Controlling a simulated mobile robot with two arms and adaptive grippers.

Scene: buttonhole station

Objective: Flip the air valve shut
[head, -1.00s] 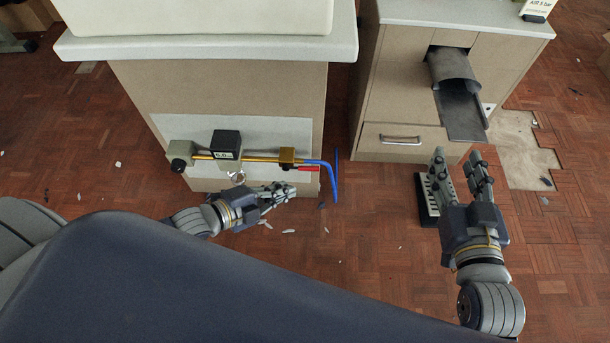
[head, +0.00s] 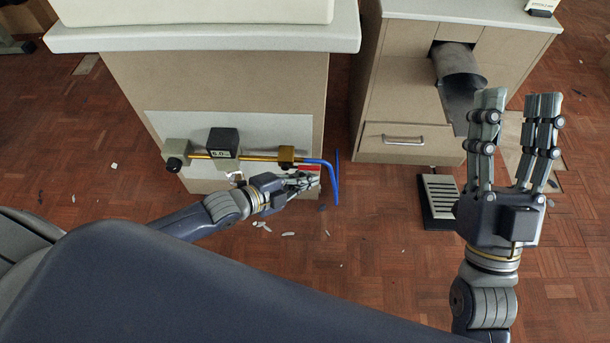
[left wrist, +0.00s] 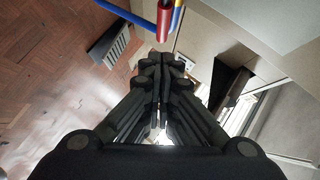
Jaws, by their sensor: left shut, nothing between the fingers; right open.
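The air valve is a brass block (head: 286,155) on the brass pipe, with a red lever (head: 312,168) under it pointing right. A blue hose (head: 334,180) bends down from the pipe's right end. My left gripper (head: 314,181) is shut and empty, just below the red lever. In the left wrist view the red lever (left wrist: 164,18) shows end-on just beyond the closed fingertips (left wrist: 161,60), with the blue hose (left wrist: 120,12) to its left. Contact between fingers and lever cannot be made out. My right gripper (head: 516,98) is open and empty, raised at the right.
The pipe carries a dark gauge box (head: 222,142) and a black knob (head: 174,164) on the cabinet front (head: 210,85). A second cabinet (head: 400,115) with a drawer stands to the right. A ribbed pedal (head: 440,195) lies on the floor near my right gripper.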

